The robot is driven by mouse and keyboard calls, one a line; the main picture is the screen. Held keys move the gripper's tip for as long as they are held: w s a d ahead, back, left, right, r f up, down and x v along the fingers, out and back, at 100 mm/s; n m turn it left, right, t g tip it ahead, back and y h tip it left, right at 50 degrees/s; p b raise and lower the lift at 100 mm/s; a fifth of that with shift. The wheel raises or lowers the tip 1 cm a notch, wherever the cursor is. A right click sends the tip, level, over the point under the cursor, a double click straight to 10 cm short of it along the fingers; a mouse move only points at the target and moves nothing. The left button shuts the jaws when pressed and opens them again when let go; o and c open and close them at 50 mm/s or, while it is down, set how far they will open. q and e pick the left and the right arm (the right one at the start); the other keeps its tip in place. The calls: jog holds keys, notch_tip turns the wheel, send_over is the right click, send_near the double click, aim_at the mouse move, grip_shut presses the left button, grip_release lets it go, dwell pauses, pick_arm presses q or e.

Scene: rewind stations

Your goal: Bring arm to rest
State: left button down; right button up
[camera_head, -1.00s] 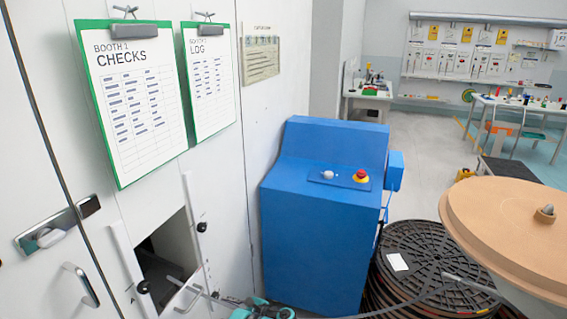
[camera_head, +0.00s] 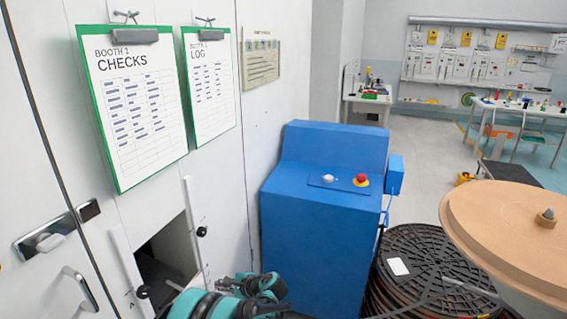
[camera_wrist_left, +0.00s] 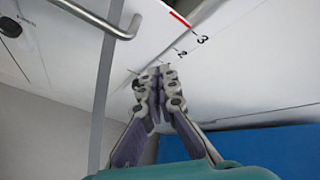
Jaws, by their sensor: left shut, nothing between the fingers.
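My left arm (camera_head: 232,297), teal and black, shows at the bottom of the head view, in front of the white wall and left of the blue cabinet. Its fingertips cannot be made out clearly there. In the left wrist view my left gripper (camera_wrist_left: 160,78) is shut and empty, its grey jointed fingers together in front of a white panel (camera_wrist_left: 245,75) with a red mark and the numbers 2 and 3. I cannot tell whether the fingertips touch the panel. My right gripper is in neither view.
A square opening (camera_head: 165,255) with upright white bars lies beside the arm. The blue cabinet (camera_head: 318,235) has a red button (camera_head: 361,180). Black reels (camera_head: 430,255) and a tan round disc (camera_head: 500,225) stand at right. Clipboards (camera_head: 130,105) hang on the wall. Open floor lies behind.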

pick_arm(q)
jog(key=s+a+r+n+h, duration=0.1)
jog(key=s+r+n+h, duration=0.55)
jog(key=s+r, duration=0.8)
jog(key=s+d+n+h, duration=0.2)
jog(key=s+n, duration=0.1)
jog(key=s, duration=0.6)
jog(key=s+d+f+n+t+h, duration=0.1)
jog(key=s+n, duration=0.3)
jog(key=s, duration=0.6)
jog(key=shift+d+f+h, duration=0.2)
jog(key=shift+d+h, duration=0.15)
jog(key=shift+d, duration=0.2)
